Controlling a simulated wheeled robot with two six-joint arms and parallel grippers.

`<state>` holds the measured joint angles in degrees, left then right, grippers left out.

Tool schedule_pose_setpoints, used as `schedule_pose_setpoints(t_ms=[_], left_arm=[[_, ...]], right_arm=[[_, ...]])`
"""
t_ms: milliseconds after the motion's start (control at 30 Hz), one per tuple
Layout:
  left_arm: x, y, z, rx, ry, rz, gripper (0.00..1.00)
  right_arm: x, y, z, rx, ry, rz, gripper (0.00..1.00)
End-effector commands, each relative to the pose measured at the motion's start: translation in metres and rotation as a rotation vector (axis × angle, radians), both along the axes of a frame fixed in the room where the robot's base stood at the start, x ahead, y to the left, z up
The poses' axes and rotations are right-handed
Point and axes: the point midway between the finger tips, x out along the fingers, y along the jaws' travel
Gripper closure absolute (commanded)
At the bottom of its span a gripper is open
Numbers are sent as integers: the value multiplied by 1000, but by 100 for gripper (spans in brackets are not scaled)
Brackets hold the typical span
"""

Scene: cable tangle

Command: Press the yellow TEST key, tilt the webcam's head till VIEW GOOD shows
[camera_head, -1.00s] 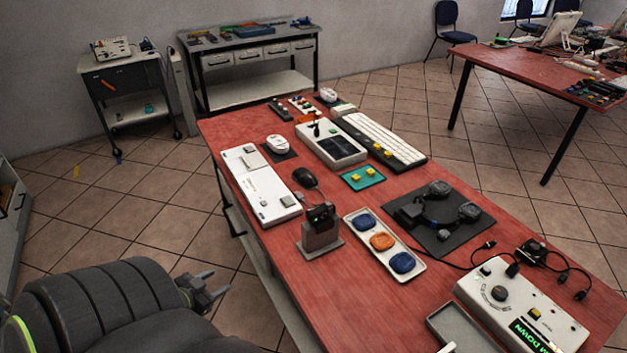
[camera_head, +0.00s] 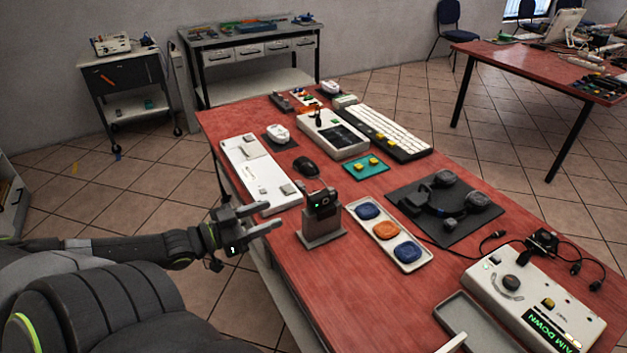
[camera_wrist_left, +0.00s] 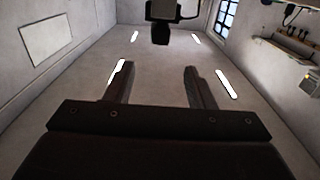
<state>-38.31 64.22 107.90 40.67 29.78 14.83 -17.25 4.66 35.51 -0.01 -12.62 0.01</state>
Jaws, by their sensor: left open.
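The webcam (camera_head: 321,204) has a dark head with a small green light and sits on a grey stand (camera_head: 320,234) near the table's left edge. The yellow TEST key (camera_head: 548,303) is on the white tester box (camera_head: 506,281) at lower right, whose green display (camera_head: 556,331) reads AIM DOWN. My left gripper (camera_head: 274,217) is open and empty, left of the webcam and apart from it in the picture. Its two open fingers (camera_wrist_left: 160,82) show in the left wrist view with nothing between them. My right gripper is not in view.
Right of the webcam stands a white tray (camera_head: 430,258) with blue and orange pads. A grey tray (camera_head: 455,305) lies beside the tester box.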

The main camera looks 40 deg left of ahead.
Motion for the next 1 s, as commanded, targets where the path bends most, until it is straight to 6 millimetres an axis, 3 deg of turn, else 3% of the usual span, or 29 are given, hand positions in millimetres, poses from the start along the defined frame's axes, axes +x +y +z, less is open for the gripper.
schedule_pose_setpoints(t_ms=[600,1000], left_arm=[[101,-29,-4,2,-4,-1,51],[122,-35,-1,2,0,1,51]], right_arm=[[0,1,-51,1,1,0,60],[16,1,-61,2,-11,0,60]])
